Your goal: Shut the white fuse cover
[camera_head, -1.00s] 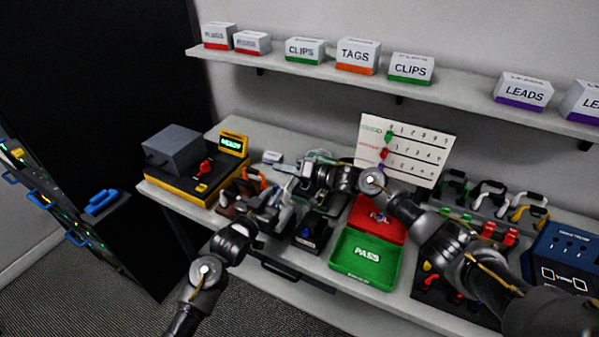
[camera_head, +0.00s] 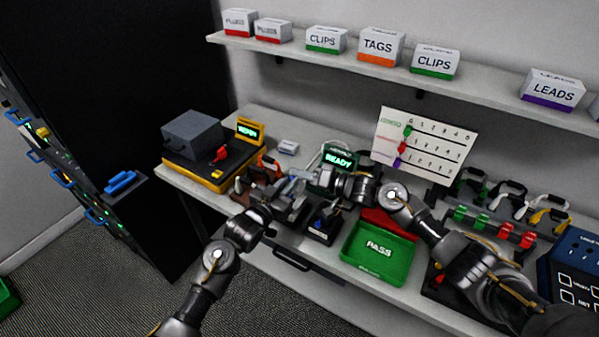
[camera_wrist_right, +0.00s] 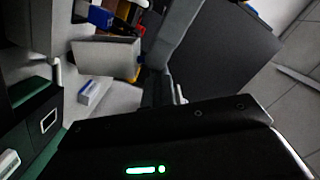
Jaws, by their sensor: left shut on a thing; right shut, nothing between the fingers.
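I cannot clearly pick out the white fuse cover; a pale, whitish piece (camera_head: 299,173) shows at the tip of my right gripper and may be it. My right gripper (camera_head: 312,178) is shut and empty, pointing left, just in front of the green tester (camera_head: 340,160) with a lit READY screen. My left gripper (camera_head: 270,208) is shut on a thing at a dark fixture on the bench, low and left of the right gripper. Its fingertips and what they hold are too small and covered to make out. The right wrist view shows no clear fingertips.
A yellow-black station with a grey box (camera_head: 191,136) stands left, with a small white box (camera_head: 288,148) behind the grippers. The green PASS tray (camera_head: 378,253) is in front of my right arm. A white chart (camera_head: 422,143) and a shelf (camera_head: 400,73) stand behind.

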